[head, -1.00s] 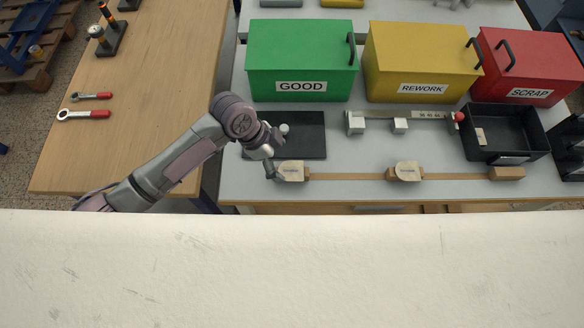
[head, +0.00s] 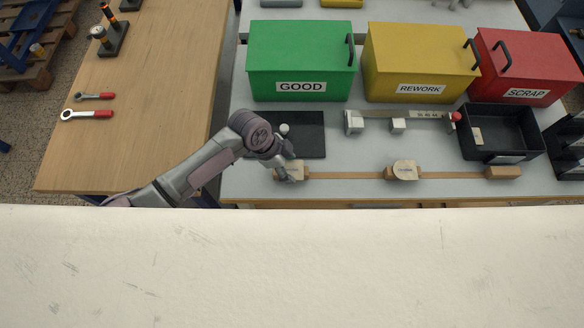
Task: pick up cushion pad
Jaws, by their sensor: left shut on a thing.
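Two cream, rounded pads with small labels lie along a brown wooden strip near the front edge of the grey table. I take the left one, at the strip's left end, to be the cushion pad (head: 296,166). The other pad (head: 404,170) lies at mid-strip. My left gripper (head: 289,176) reaches in from the left and is shut on the left pad, covering part of it. I cannot tell whether this pad is clear of the table. My right gripper is not in view.
Behind is a dark mat (head: 310,145) with a small pale knob beside my wrist. Green GOOD (head: 300,60), yellow REWORK (head: 415,62) and red SCRAP (head: 525,68) boxes stand at the back. A black tray (head: 503,153) is at right. A large off-white surface fills the foreground.

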